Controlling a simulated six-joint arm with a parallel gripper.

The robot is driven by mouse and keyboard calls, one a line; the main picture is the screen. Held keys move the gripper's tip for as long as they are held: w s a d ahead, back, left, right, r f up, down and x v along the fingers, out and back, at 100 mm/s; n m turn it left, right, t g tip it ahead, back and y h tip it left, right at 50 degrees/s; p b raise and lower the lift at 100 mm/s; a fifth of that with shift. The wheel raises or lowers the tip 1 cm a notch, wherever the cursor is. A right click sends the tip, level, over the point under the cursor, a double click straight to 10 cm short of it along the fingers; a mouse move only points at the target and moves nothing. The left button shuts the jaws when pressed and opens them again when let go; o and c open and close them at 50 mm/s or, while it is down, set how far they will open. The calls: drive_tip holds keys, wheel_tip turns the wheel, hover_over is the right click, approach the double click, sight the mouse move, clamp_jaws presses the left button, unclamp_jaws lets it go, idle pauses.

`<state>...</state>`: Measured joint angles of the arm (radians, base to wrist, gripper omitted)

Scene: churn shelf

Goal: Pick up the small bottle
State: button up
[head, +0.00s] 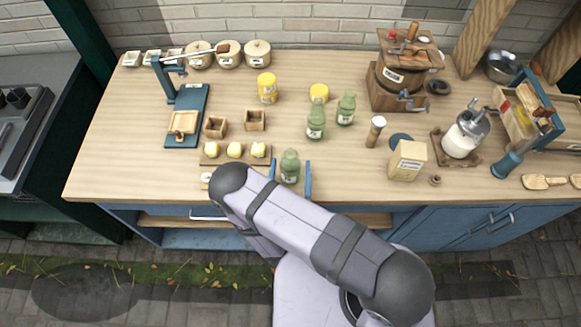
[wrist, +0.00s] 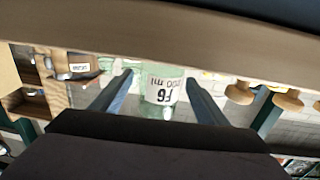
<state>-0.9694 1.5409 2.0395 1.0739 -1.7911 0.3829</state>
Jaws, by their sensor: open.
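A green glass bottle with a white label (head: 290,165) stands upright near the front edge of the counter. My gripper (head: 289,174) is open, its two blue fingers on either side of this bottle. In the wrist view the bottle (wrist: 160,92) appears between the fingertips (wrist: 160,80), its label partly readable; whether the fingers touch it I cannot tell. Two more green bottles stand farther back, one in the middle (head: 316,122) and one to its right (head: 346,108). The three look close in size.
A board with yellow butter pieces (head: 234,159) lies just left of my gripper. Yellow tins (head: 267,88) stand behind. A carton (head: 407,160), a pepper-mill-like item (head: 375,131), a glass jar churn (head: 464,135) and a wooden churn (head: 392,86) stand to the right.

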sight(291, 157)
drive_tip(key=c, duration=1.3)
drive_tip(key=shift+o, duration=0.2)
drive_tip(key=shift+r, duration=0.15)
wheel_tip(291, 157, up, 10)
drive_tip(key=p, duration=0.8)
